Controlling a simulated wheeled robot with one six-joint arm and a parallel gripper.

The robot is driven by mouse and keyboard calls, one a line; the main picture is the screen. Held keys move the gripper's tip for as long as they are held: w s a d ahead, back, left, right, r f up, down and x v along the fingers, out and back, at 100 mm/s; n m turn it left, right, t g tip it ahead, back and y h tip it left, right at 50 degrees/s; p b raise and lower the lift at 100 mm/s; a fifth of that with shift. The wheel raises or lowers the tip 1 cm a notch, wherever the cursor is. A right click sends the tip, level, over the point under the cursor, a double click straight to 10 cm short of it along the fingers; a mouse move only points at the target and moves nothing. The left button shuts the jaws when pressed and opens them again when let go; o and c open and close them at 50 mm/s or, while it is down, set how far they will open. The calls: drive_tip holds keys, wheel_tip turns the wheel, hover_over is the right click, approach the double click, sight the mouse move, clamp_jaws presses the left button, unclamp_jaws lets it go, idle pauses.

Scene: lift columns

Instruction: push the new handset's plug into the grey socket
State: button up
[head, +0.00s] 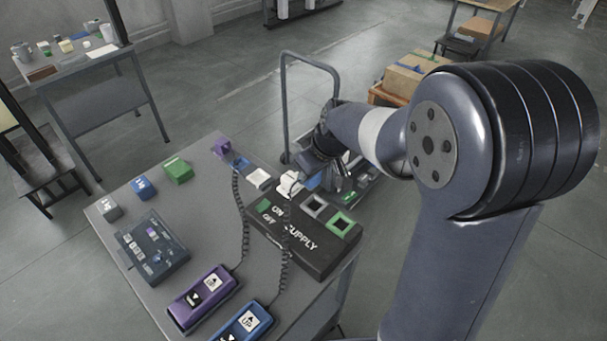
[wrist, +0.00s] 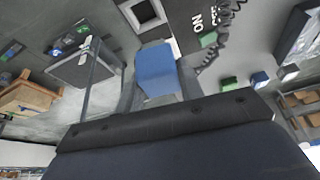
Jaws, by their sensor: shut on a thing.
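My gripper (head: 318,180) is shut on a blue plug (wrist: 155,70), which shows between its fingers in the wrist view. In the head view the plug is mostly hidden by my gripper. The grey socket (head: 315,203) is a square frame on top of the dark supply box (head: 300,250). It seems to be the pale frame (wrist: 143,12) at the top of the wrist view, apart from the plug in the picture. The blue handset (head: 243,323) lies at the table's front edge; its coiled cord (head: 284,245) runs up towards my gripper.
A green-framed socket (head: 345,222) sits beside the grey one. A white piece (head: 290,183) is close left of my gripper. A purple handset (head: 203,298) with its own cord, a control panel (head: 152,247) and several coloured blocks share the table. A trolley (head: 310,58) stands behind.

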sight(319, 181)
drive_tip(key=shift+d+f+n+y+b, duration=0.15)
drive_tip(key=shift+d+n+y+b, duration=0.2)
drive_tip(key=shift+d+n, duration=0.35)
wheel_tip(319, 181, down, 4)
drive_tip(key=b, duration=0.3)
drive_tip(key=shift+a+f, duration=0.1)
drive_tip(key=shift+f, duration=0.15)
drive_tip(key=shift+f+b, duration=0.65)
drive_tip(key=shift+f, duration=0.1)
drive_tip(key=shift+s+f+b, duration=0.15)
drive_tip(key=shift+f+b, duration=0.8)
drive_tip(key=shift+b, duration=0.55)
idle(1.1)
drive_tip(key=o, duration=1.1)
drive_tip(key=shift+c, duration=0.2)
drive_tip(key=shift+o, duration=0.5)
drive_tip(key=shift+o, duration=0.5)
